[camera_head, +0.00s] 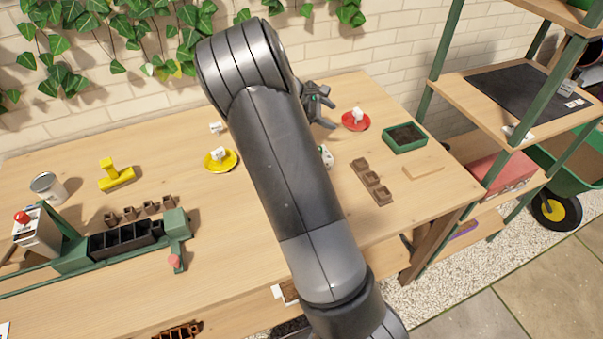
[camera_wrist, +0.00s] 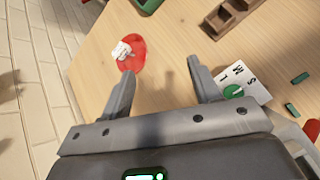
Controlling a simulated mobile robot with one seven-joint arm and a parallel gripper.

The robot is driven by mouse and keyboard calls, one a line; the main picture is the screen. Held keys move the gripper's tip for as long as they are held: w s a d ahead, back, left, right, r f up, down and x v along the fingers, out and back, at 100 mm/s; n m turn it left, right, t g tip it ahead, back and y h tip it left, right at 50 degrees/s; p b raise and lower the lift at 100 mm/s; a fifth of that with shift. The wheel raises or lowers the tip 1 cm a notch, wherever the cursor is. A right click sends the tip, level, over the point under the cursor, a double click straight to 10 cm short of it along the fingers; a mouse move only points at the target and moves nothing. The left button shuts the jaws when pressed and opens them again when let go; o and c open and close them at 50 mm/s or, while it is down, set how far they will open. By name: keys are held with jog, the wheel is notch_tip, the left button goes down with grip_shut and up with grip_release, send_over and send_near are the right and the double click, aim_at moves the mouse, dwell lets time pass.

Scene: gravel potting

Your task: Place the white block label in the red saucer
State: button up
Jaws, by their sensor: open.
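The red saucer (camera_head: 346,124) lies on the table right of my gripper (camera_head: 329,109) in the head view. A small white block (camera_head: 358,115) stands on it, inside its rim. In the wrist view the red saucer (camera_wrist: 136,65) and the white block (camera_wrist: 121,50) show beyond the left fingertip. My gripper (camera_wrist: 160,72) is open, with nothing between its fingers, and it is apart from the block. A yellow saucer (camera_head: 231,166) with another white block (camera_head: 218,154) on it is left of my arm.
A green tray (camera_head: 405,148) of dark soil and a brown row of pots (camera_head: 372,181) stand to the right. A white card with a green dial (camera_wrist: 239,88) lies near the right finger. A yellow tool (camera_head: 116,178) and a green rack (camera_head: 72,262) stand left.

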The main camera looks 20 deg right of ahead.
jog(key=s+a+r+m+t+y, duration=0.2)
jog(key=s+a+r+m+y, duration=0.2)
jog(key=s+a+r, duration=0.4)
jog(key=s+a+r+m+t+y, duration=0.1)
jog(key=s+a+r+m+y, duration=0.3)
jog(key=s, duration=0.5)
jog(key=s+a+r+m+t, duration=0.1)
jog(key=s+a+r, duration=0.1)
jog(key=s+a, duration=0.3)
jog(key=s+a+r+m+t+y, duration=0.1)
jog(key=s+a, duration=0.4)
jog(key=s, duration=0.6)
jog(key=shift+a+r+m+t+y, duration=0.2)
jog(key=shift+r+m+t+y, duration=0.1)
jog(key=shift+r+m+t, duration=0.45)
